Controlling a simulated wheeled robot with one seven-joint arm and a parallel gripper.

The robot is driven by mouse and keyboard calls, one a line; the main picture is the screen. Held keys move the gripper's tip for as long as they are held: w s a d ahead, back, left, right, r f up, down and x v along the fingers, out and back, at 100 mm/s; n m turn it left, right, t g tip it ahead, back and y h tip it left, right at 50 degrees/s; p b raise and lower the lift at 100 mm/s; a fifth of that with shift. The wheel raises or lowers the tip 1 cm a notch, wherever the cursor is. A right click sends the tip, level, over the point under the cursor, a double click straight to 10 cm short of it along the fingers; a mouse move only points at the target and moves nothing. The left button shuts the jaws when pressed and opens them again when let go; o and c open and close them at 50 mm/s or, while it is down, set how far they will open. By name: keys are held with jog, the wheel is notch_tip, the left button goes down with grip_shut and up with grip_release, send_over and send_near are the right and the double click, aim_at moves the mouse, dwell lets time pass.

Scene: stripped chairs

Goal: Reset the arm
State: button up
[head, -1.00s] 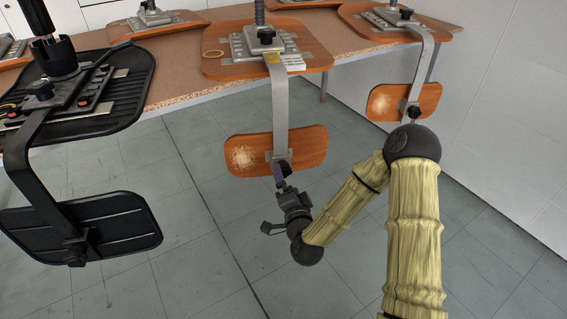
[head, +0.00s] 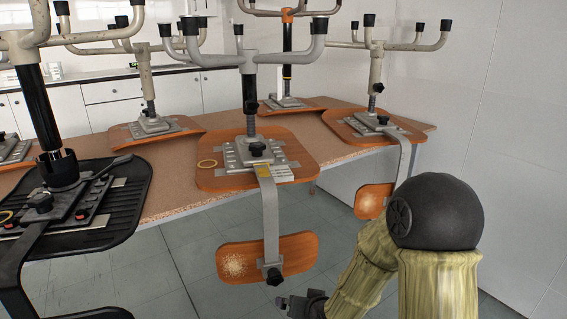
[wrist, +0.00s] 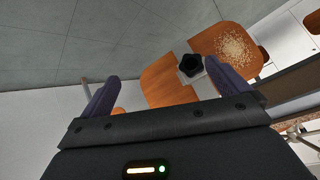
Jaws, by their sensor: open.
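My gripper (wrist: 168,85) shows in the wrist view with its two purple fingers spread wide apart and nothing between them touching. In the head view my gripper (head: 287,301) is at the bottom edge, just below the hanging wooden backrest of the middle chair, and its fingers are partly cut off by the frame. My arm bends at a dark round joint at the right and comes down to the gripper. The wooden backrest (head: 240,264) has a pale worn patch. It also shows in the wrist view (wrist: 168,82), beyond the fingers, with a black knob.
Upturned chairs rest on a long table (head: 180,203). A wooden seat (head: 215,180) with a metal bracket is in the middle, a black seat (head: 125,205) at the left. Another hanging backrest (head: 371,201) is close to my arm. Grey floor (head: 150,275) is open below.

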jog(key=s+d+r+g+h+p, duration=0.2)
jog(key=s+d+r+g+p, duration=0.1)
jog(key=s+d+r, duration=0.4)
jog(key=s+d+r+g+h+p, duration=0.1)
jog(key=s+d+r+g+p, duration=0.15)
jog(key=s+r, duration=0.45)
notch_tip(320, 180, up, 34)
jog(key=s+p, duration=0.1)
jog(key=p, duration=3.5)
jog(key=shift+s+d+r+n+g, duration=0.15)
jog(key=shift+d+r+n+g, duration=0.05)
jog(key=shift+d+n+g, duration=0.2)
jog(key=shift+c, duration=0.4)
